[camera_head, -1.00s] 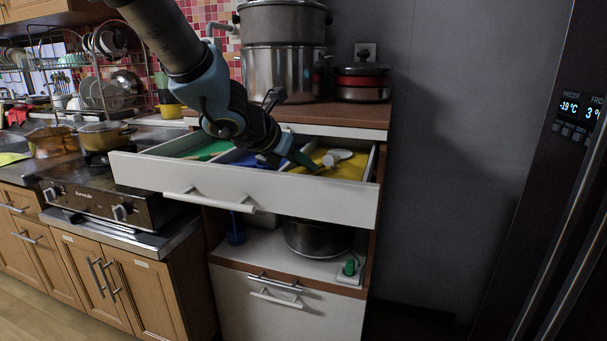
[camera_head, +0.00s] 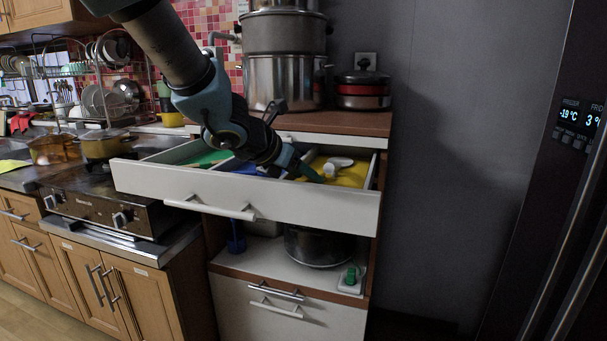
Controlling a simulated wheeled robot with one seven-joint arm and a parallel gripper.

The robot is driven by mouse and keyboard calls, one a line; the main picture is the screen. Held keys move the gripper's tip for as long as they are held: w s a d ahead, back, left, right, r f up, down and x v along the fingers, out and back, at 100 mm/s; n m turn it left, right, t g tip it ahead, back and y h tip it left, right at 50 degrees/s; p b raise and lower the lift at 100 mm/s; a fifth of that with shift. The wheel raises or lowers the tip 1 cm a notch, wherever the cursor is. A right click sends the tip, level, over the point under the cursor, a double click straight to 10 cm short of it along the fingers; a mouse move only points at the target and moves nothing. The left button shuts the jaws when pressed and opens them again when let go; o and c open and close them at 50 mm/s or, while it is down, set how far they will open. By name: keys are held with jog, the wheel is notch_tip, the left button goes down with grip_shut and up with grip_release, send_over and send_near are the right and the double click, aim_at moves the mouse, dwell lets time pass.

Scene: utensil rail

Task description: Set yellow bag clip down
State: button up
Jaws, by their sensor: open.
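My gripper (camera_head: 308,171) is inside the open white drawer (camera_head: 245,197), at the left side of its yellow-floored compartment (camera_head: 349,177). Its jaws are open, though my arm partly covers them and the gap between them is hard to see. I cannot make out the yellow bag clip; it may blend with the yellow floor or be hidden behind my gripper or the drawer front. A white object (camera_head: 337,164) lies in the yellow compartment, just right of my gripper.
The drawer also has a green-floored (camera_head: 205,158) and a blue-floored compartment (camera_head: 243,167), the blue one partly behind my arm. Large steel pots (camera_head: 285,80) and a red-banded pan (camera_head: 362,90) stand on the counter above. A stove (camera_head: 108,208) is at left, a dark fridge (camera_head: 545,180) at right.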

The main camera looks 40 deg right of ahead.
jog(key=p+v, duration=0.3)
jog(key=v, duration=0.9)
